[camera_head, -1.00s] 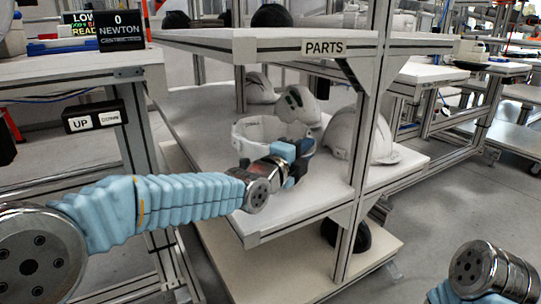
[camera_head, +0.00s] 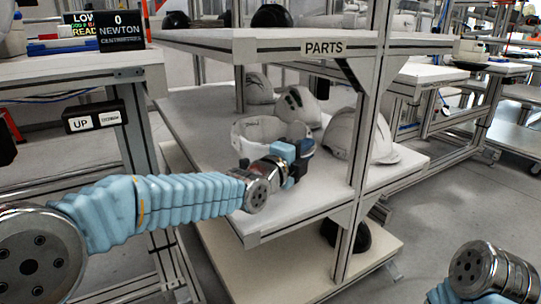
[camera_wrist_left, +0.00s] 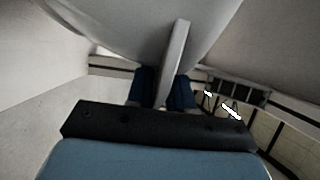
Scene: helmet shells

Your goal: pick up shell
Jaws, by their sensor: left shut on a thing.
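Several white helmet shells lie on the middle shelf (camera_head: 205,150). One open, ring-like white shell (camera_head: 246,132) is at the front. Others are a shell at the back (camera_head: 258,87), one with dark slots (camera_head: 297,104) and a larger one at right (camera_head: 345,128). My left gripper (camera_head: 302,152) is at the front right of the ring-like shell. In the left wrist view it is shut on a thin upright edge (camera_wrist_left: 178,60) of a white shell, between dark blue fingers; the curved white surface (camera_wrist_left: 110,25) fills the top. The contact is hidden in the head view. My right gripper is outside the picture.
The upper shelf marked PARTS (camera_head: 323,47) overhangs the shells. An upright post (camera_head: 365,150) stands right of my left gripper, in front of the larger shell. Dark shells sit on the top (camera_head: 271,16) and bottom (camera_head: 358,236) shelves. Bare shelf lies left of the ring-like shell.

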